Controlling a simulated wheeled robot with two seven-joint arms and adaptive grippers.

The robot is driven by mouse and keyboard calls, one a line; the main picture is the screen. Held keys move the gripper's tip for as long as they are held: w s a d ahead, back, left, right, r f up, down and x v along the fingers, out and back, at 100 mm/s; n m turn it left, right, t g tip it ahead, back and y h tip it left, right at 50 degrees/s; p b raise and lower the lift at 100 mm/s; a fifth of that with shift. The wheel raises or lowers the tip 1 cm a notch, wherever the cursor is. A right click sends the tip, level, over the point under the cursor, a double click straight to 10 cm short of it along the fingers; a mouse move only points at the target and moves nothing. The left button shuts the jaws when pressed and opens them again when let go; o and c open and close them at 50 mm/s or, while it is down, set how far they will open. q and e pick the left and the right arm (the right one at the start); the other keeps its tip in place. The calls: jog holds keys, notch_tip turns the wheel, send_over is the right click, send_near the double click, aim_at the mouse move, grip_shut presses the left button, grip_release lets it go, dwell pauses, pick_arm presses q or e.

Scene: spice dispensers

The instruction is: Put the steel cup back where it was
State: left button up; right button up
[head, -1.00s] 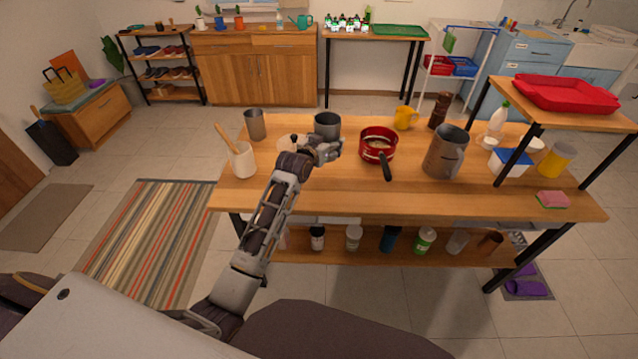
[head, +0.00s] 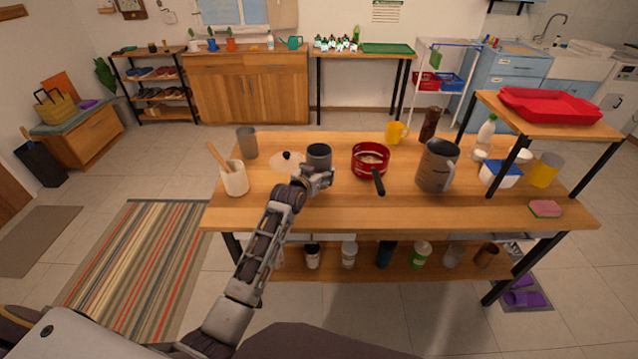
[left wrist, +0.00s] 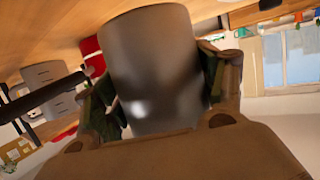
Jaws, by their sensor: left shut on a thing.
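A grey steel cup (head: 319,156) is held in my left gripper (head: 318,174) over the middle-left of the wooden table (head: 300,211). The gripper's fingers are shut on the cup's sides. In the left wrist view the cup (left wrist: 152,70) fills the middle, between the two fingers. The cup looks upright in the head view; whether its base touches the table is hidden by the gripper. A second, taller grey cup (head: 247,143) stands at the table's left back. My right gripper is not in view.
A pale lid with a dark knob (head: 287,162) lies just left of the held cup. A red saucepan (head: 369,162) stands close on its right. A utensil crock (head: 235,179) is at left; a grey pitcher (head: 437,165) and yellow mug (head: 396,132) stand further right.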

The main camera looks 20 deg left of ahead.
pick_arm(q)
jog(key=shift+f, duration=2.35)
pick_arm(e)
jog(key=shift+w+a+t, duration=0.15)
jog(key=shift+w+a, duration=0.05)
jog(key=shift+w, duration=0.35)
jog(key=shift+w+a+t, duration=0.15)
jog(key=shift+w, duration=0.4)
